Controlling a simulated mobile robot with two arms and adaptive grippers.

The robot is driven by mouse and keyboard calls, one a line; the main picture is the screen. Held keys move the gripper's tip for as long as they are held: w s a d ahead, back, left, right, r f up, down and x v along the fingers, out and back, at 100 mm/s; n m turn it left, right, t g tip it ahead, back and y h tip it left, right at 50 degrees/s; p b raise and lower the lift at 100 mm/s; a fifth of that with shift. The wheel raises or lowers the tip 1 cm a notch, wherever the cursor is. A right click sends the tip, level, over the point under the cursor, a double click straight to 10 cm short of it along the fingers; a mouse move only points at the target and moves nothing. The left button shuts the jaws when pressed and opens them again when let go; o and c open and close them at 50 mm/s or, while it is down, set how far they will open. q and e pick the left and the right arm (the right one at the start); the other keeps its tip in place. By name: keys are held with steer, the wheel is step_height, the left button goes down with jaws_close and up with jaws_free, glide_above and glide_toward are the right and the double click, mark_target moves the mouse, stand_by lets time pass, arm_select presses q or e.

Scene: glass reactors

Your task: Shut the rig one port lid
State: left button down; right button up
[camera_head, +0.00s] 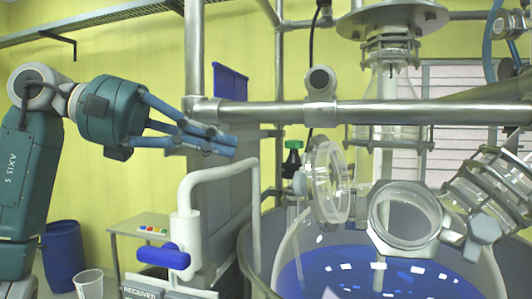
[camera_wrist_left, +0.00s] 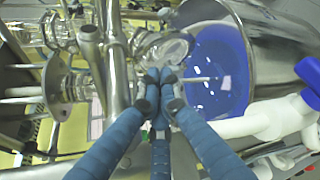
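The port lid (camera_head: 328,182) is a round clear glass disc in a thick rim. It stands swung open, nearly upright, at the left of the round glass port (camera_head: 405,215) on top of the blue-filled reactor vessel. My left gripper (camera_head: 225,145) is at the left of the lid and apart from it, near a horizontal steel pipe. Its blue fingers are drawn together with nothing between them. In the left wrist view the fingertips (camera_wrist_left: 160,76) also meet, with round clear glass just beyond them; I cannot tell if that is lid or port. My right gripper is not in view.
The steel pipe (camera_head: 420,112) runs across above the lid and port. A white pipe with a blue-handled valve (camera_head: 165,256) stands below my left gripper. A clamped glass fitting (camera_head: 490,190) is right of the port. A blue drum (camera_head: 62,256) stands at the far left.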

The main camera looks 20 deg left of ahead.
arm_select(q)
steer(key=p+x, duration=0.2)
steer(key=x, duration=0.7)
steer(key=shift+s+d, duration=0.25)
steer(key=shift+d, duration=0.05)
steer(key=shift+w, duration=0.15)
steer(key=shift+d, duration=0.1)
